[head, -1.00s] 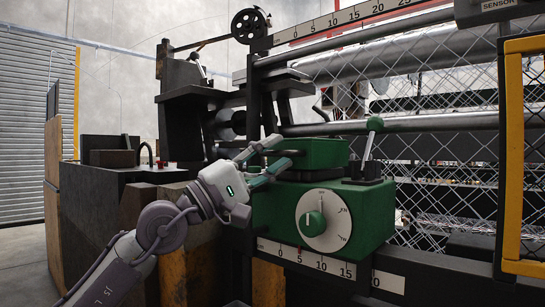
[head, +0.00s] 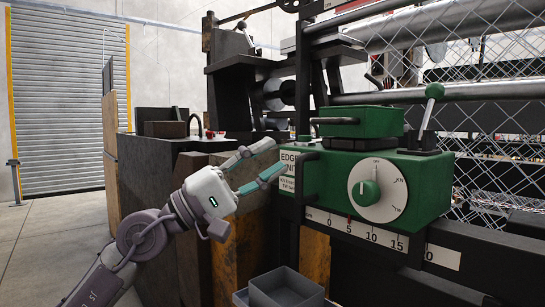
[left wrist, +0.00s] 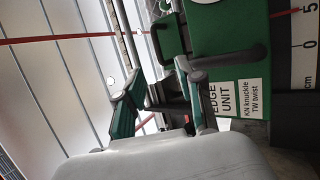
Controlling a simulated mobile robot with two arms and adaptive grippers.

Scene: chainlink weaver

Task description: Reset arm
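My left gripper (head: 258,163) is open and empty, left of the green edge unit (head: 378,187) and apart from it in the head view. Its two teal-tipped fingers stand apart, pointing right and up. The unit has a white dial with a green knob (head: 369,193), a lever with a green ball (head: 434,92) and a green box (head: 361,121) with a black handle on top. In the left wrist view the open fingers (left wrist: 160,105) show beside the unit's label (left wrist: 223,99). My right gripper is out of view.
Grey bins (head: 285,290) stand low in front of the machine. A chainlink mesh (head: 490,80) spans the right side. A dark block-like bench (head: 160,190) stands left behind my arm. Open floor (head: 50,240) lies at the far left, before a roller shutter (head: 70,110).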

